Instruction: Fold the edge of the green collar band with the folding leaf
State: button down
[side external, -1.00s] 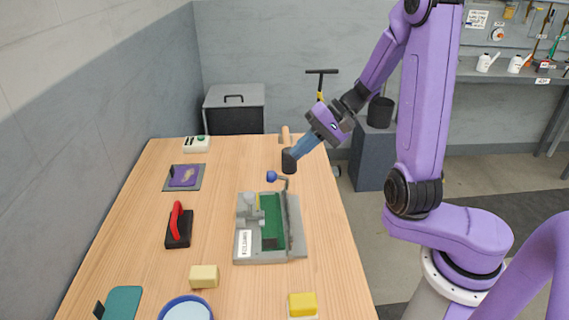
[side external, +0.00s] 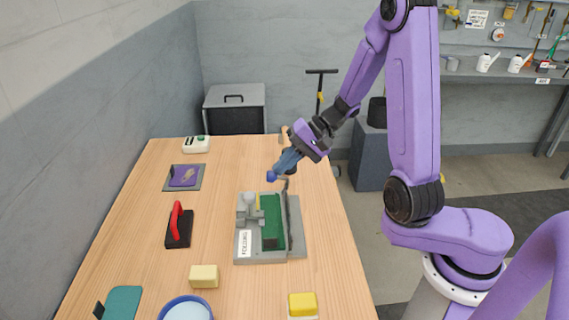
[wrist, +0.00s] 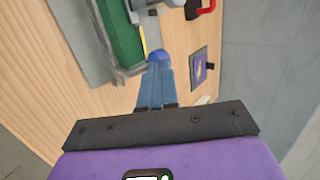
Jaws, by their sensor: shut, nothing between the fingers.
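The grey folding station (side external: 245,257) stands on the table with the green collar band (side external: 271,222) lying in it. The folding leaf (side external: 291,222) is a dark plate along the band's right edge, tilted up and seen nearly edge-on. The blue knob (side external: 271,177) of its lever is at the far end of the station. My gripper (side external: 276,174) is shut with nothing between its blue fingers. Its fingertips are at the knob; in the wrist view the knob (wrist: 159,56) lies right at the tips, seemingly touching. The band's folding edge is partly hidden by the leaf.
A red-handled black tool (side external: 178,228), a purple patch on a grey plate (side external: 184,177) and a cream block (side external: 204,276) lie left of the station. A yellow block (side external: 302,304) and a blue-rimmed dish (side external: 185,308) are in front. Table between them is clear.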

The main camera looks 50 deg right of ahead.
jog(key=shift+w+a+g+h, duration=0.5)
jog(key=shift+w+a+g, duration=0.1)
jog(key=shift+w+a+f, duration=0.3)
jog(key=shift+w+a, duration=0.3)
jog(key=shift+w+a+f, duration=0.25)
jog(key=shift+w+a, duration=0.35)
jog(key=s+d+r, duration=0.2)
jog(key=d+r, duration=0.2)
jog(key=r, duration=0.8)
jog(key=s+a+f+n+g+h, duration=0.25)
jog(key=s+a+n+g, duration=0.3)
jog(key=s+n, duration=0.45)
jog(key=s+d+f+n+h, duration=0.1)
jog(key=s+f+n+h, duration=0.1)
jog(key=s+n, duration=0.3)
jog(key=s+d+f+n+t+h, duration=0.1)
jog(key=s+n, duration=0.5)
jog(key=s, duration=0.6)
jog(key=shift+s+d+f+h, duration=0.35)
jog(key=shift+d+f, duration=0.3)
